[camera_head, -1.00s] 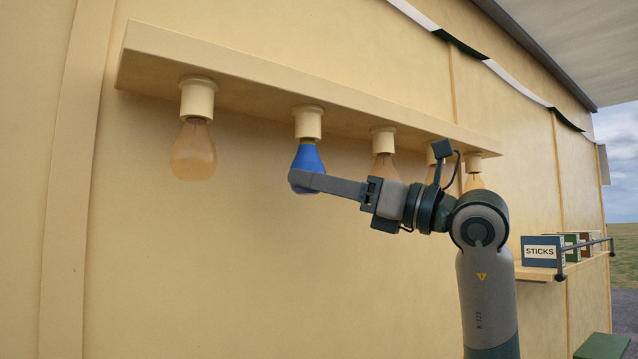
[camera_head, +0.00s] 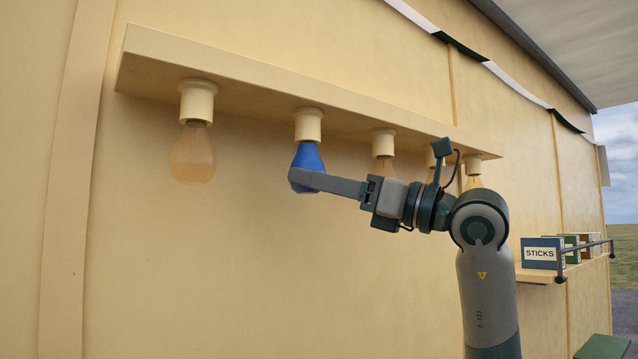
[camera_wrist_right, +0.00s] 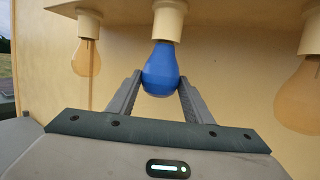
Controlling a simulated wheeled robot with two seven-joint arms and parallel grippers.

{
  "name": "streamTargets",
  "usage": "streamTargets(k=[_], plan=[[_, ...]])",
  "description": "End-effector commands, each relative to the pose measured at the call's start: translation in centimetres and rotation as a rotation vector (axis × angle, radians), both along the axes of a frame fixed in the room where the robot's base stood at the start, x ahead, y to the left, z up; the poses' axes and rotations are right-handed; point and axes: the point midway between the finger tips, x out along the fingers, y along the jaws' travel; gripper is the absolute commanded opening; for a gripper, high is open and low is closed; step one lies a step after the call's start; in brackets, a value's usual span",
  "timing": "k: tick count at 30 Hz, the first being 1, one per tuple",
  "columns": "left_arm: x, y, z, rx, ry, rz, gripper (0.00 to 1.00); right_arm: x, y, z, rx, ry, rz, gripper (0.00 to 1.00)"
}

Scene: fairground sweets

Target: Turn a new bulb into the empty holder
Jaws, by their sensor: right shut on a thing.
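A blue bulb (camera_head: 308,158) hangs upright under the second holder from the left (camera_head: 308,125), its top up against or inside the holder's mouth. How far in its cap sits is hidden. My right gripper (camera_head: 305,182) is shut on the blue bulb, low on its glass. In the right wrist view the blue bulb (camera_wrist_right: 160,70) is between the two fingertips (camera_wrist_right: 160,85), with the cream holder (camera_wrist_right: 169,20) directly above it. My left gripper is not in view.
The holders hang from a cream shelf-like rail (camera_head: 230,75) on the wall. An amber bulb (camera_head: 193,155) hangs to the left, and several more hang to the right behind my arm. A low shelf with a box marked STICKS (camera_head: 541,253) is at the right. The wall below is clear.

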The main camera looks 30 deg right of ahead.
Motion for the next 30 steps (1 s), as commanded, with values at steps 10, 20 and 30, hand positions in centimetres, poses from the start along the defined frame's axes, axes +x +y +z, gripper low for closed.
streamTargets(k=[10, 20, 30], plan=[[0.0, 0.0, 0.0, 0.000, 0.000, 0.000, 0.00, 0.0, 0.0, 0.0, 0.000, 0.000, -0.001, 0.34], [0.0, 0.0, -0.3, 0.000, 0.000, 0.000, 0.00, -0.2, 0.5, 0.0, -0.006, -0.003, -0.147, 0.34], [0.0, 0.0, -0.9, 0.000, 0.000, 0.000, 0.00, -0.2, 1.1, 0.0, -0.004, -0.004, -0.421, 0.34]])
